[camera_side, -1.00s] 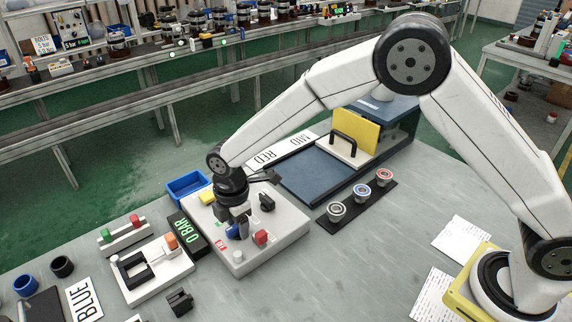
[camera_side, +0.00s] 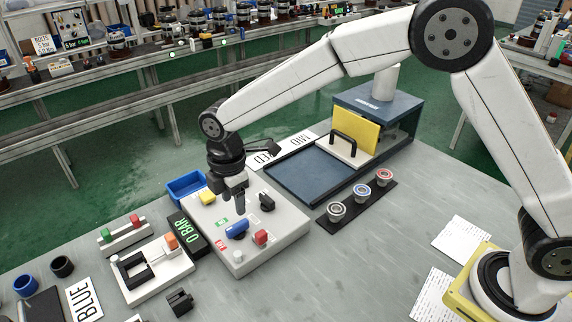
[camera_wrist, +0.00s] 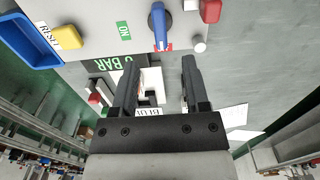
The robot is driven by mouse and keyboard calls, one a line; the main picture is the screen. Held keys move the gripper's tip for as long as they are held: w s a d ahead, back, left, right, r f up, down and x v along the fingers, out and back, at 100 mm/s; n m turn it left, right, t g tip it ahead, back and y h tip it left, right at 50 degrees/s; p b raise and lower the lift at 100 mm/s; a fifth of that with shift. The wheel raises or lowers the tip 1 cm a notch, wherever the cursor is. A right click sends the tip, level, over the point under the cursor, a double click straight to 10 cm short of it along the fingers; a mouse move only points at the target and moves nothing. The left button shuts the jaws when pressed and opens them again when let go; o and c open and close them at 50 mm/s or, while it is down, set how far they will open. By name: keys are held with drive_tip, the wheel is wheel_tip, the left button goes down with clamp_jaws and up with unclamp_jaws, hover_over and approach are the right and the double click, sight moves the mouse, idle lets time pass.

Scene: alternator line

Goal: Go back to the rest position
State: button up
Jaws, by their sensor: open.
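My gripper (camera_side: 240,202) is above the grey control panel (camera_side: 285,232) in the side view, pointing down, with nothing between its fingers. In the wrist view the two black fingers (camera_wrist: 158,85) stand apart with an empty gap. The panel carries a blue handle (camera_side: 237,229), a red switch (camera_side: 261,238), a black knob (camera_side: 267,202) and a yellow button (camera_side: 207,197). The blue handle also shows in the wrist view (camera_wrist: 159,24), beyond the fingertips and apart from them.
A blue bin (camera_side: 185,186) stands behind the panel. A display reading 0 BAR (camera_side: 189,236) and a white fixture (camera_side: 152,270) stand to its left. A dark strip with ringed parts (camera_side: 358,202) and a blue press with a yellow guard (camera_side: 357,128) lie to the right.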

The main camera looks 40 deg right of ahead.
drive_tip(key=shift+r, duration=0.15)
drive_tip(key=shift+s+d+m, duration=0.1)
drive_tip(key=shift+d+m, duration=0.2)
drive_tip(key=shift+d, duration=0.25)
drive_tip(key=s+d+m+t, duration=0.2)
drive_tip(key=s+d+m, duration=1.5)
drive_tip(key=d, duration=0.4)
drive_tip(key=shift+s+d+f+m+t, duration=0.2)
drive_tip(key=shift+s+f+m+t, duration=0.1)
drive_tip(key=shift+s+f, duration=0.1)
